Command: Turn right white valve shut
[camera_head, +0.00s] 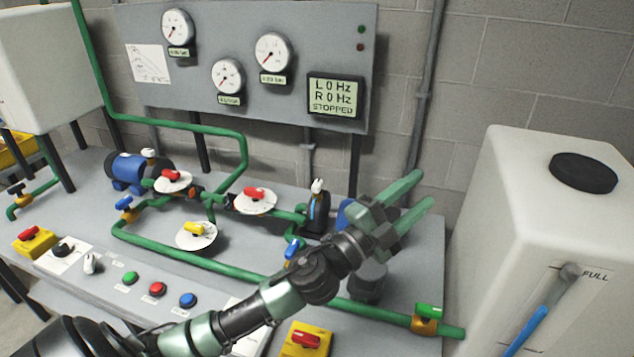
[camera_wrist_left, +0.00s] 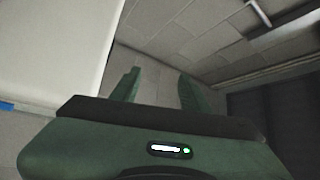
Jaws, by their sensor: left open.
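The right white valve (camera_head: 318,187) is a small white handle on top of a dark fitting at the right pump, left of my left gripper. Its exact turn is too small to tell. My left gripper (camera_head: 417,190) is open and empty, raised to the right of the valve and apart from it, with its fingers pointing up and right. In the left wrist view the open fingers (camera_wrist_left: 158,92) have only grey wall and the white tank's edge beyond them. My left arm and gripper hide part of the right blue pump (camera_head: 346,214). My right gripper is not in view.
A white tank (camera_head: 560,230) stands close on the right. Green pipes (camera_head: 215,262) cross the bench. Red-handled valves (camera_head: 255,196), blue-handled valves (camera_head: 291,248) and a green-handled valve (camera_head: 429,311) stand near the arm. A gauge panel (camera_head: 325,40) rises behind.

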